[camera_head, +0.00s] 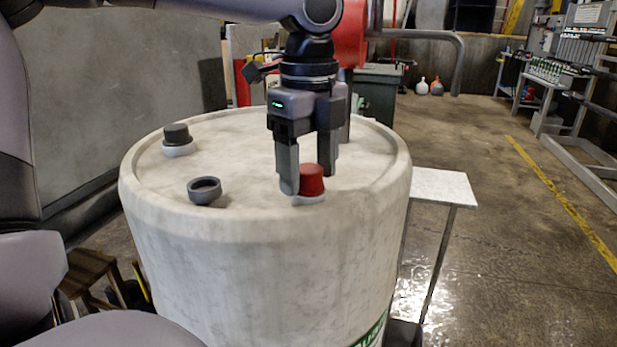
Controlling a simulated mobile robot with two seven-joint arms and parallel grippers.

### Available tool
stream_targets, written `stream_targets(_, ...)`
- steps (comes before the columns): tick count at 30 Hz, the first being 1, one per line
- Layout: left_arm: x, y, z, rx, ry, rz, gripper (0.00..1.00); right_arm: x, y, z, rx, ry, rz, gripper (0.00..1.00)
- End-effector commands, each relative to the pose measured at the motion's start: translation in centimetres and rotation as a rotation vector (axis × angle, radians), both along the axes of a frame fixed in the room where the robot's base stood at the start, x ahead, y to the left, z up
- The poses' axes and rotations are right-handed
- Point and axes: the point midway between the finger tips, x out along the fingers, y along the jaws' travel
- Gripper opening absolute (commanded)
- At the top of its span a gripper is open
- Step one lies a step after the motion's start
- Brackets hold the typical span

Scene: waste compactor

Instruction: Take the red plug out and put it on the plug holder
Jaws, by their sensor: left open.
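The red plug (312,179) sits upright in a light-coloured collar (311,199) on top of the white drum (250,235), near its front right edge. My left gripper (305,180) points down at the plug with its jaws open. One finger is at the plug's left side and the other shows behind it at upper right. Whether either finger touches the plug cannot be told. A dark, hollow ring-shaped socket (204,191) stands on the drum top left of the plug; it may be the plug holder. My right gripper is not in view.
A black plug (176,134) sits in a white collar at the drum's back left. A small white table (441,187) stands right of the drum. A green bin (377,95) is behind.

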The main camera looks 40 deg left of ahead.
Motion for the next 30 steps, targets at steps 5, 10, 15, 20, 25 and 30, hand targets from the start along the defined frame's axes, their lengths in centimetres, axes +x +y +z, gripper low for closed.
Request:
stream_targets(5,0.0,0.0,0.1,0.000,0.000,-0.153,0.65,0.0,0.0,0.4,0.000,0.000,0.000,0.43)
stream_targets(10,0.0,0.0,0.1,-0.001,0.000,-0.218,0.65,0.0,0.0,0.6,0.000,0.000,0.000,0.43)
stream_targets(15,0.0,0.0,0.1,-0.001,0.000,-0.414,0.65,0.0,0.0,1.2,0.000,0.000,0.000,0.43)
stream_targets(20,0.0,0.0,0.1,-0.001,0.000,-0.575,0.65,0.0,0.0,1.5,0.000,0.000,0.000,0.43)
stream_targets(25,0.0,0.0,0.0,0.000,0.000,-0.645,0.65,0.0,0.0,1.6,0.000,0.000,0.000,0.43)
stream_targets(30,0.0,0.0,0.2,-0.002,-0.001,-0.813,0.65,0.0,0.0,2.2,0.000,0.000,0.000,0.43)
